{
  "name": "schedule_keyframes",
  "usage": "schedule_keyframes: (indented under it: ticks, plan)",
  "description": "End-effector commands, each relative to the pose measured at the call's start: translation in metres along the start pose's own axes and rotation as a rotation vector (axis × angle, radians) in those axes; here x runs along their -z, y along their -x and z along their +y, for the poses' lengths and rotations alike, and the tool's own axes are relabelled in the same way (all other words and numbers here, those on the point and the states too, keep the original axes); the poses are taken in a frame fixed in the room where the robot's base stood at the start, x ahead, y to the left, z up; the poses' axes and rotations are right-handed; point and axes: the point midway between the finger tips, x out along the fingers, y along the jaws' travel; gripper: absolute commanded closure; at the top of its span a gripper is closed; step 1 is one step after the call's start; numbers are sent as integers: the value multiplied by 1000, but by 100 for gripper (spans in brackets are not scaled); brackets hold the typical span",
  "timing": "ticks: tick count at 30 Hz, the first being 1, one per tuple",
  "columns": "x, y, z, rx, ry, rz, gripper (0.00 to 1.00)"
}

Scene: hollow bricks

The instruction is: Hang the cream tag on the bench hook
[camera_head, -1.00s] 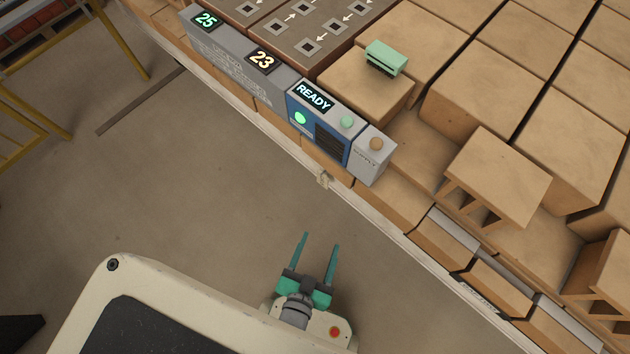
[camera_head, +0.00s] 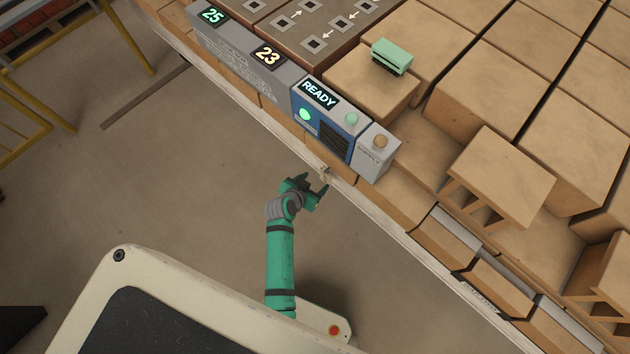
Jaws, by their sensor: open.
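A small cream piece, which looks like the cream tag (camera_head: 325,173), is at the bench's front edge below the blue READY panel. It is too small to tell the tag from the hook, or whether it hangs on it. My green and dark gripper (camera_head: 317,184) is open, its fingers pointing toward the bench edge just beside and below the cream piece. I cannot tell whether a finger touches it. Nothing is seen held between the fingers.
The bench holds rows of hollow bricks (camera_head: 490,80), a green block (camera_head: 391,56) on one brick, and a grey and blue panel (camera_head: 322,122) with READY and the numbers 25 and 23. A yellow frame (camera_head: 35,120) stands at left. The floor before the bench is clear.

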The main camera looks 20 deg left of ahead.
Motion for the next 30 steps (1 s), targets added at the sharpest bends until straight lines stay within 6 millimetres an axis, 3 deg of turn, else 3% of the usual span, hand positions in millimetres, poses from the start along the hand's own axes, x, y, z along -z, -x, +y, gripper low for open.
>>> schedule_keyframes:
  ticks: [8, 21, 30]
  plan:
    - [5, -23, 1, -15, 2, 1, 39]
    - [4, -92, 2, -13, 3, 1, 39]
    - [4, -111, 2, -12, 2, 1, 39]
